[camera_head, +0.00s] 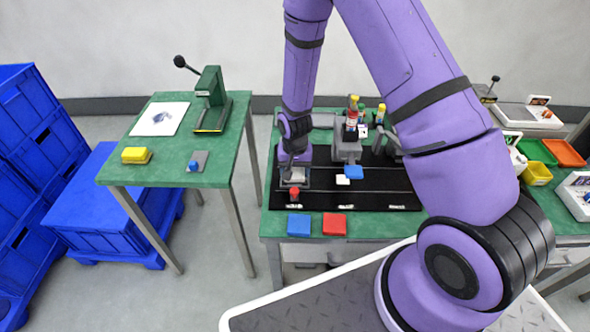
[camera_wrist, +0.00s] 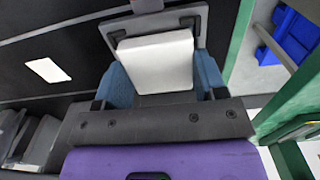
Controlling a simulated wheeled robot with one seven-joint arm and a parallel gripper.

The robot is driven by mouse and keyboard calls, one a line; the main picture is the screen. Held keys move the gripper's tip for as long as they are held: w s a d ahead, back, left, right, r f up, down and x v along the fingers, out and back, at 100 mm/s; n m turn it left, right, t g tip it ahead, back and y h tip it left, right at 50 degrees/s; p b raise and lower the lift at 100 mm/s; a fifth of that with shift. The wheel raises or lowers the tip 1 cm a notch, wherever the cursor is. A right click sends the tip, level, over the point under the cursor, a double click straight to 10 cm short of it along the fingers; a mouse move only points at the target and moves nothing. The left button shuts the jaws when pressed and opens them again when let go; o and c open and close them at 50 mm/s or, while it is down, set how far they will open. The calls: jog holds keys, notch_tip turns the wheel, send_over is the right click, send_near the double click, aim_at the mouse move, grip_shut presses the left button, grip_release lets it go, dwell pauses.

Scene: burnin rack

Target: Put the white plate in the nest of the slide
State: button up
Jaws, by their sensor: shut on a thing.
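My gripper (camera_head: 295,158) points down over the left end of the black board. In the wrist view its two blue fingertips (camera_wrist: 160,82) are shut on the sides of the white plate (camera_wrist: 155,58). The plate also shows under the gripper in the head view (camera_head: 295,175). The grey nest of the slide (camera_wrist: 198,22) frames the plate from behind in the wrist view. I cannot tell whether the plate rests on the nest floor or hangs just above it. The slide's red knob (camera_head: 294,193) stands at its front.
The black board (camera_head: 390,190) lies on a green bench. A small white square (camera_head: 342,181) and a blue block (camera_head: 354,172) lie right of the gripper. Grey fixtures (camera_head: 346,150) stand behind. Blue (camera_head: 299,224) and red (camera_head: 334,224) pieces lie at the front edge.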

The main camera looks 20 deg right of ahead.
jog(key=shift+f, duration=0.15)
jog(key=o, duration=0.9)
notch_tip(320, 180, up, 13)
notch_tip(320, 180, up, 11)
jog(key=n+t, duration=0.1)
send_over(295, 171)
jog(key=s+d, duration=0.2)
jog(key=s+d+r+n+t, duration=0.1)
jog(key=s+r, duration=0.2)
jog(key=r, duration=0.3)
jog(key=s+d+r+t, duration=0.1)
jog(key=s+r, duration=0.2)
jog(key=r, duration=0.2)
jog(key=s+d+r+n, duration=0.1)
jog(key=s+r, duration=0.3)
jog(key=s, duration=0.2)
jog(key=s+d+r+t, duration=0.1)
jog(key=s+r, duration=0.2)
jog(key=s, duration=0.4)
jog(key=s+r+n+t, duration=0.1)
jog(key=s+r, duration=0.3)
jog(key=s, duration=0.2)
jog(key=shift+s+d+r+n, duration=0.15)
jog(key=shift+d+r+n, duration=0.15)
jog(key=shift+d, duration=0.1)
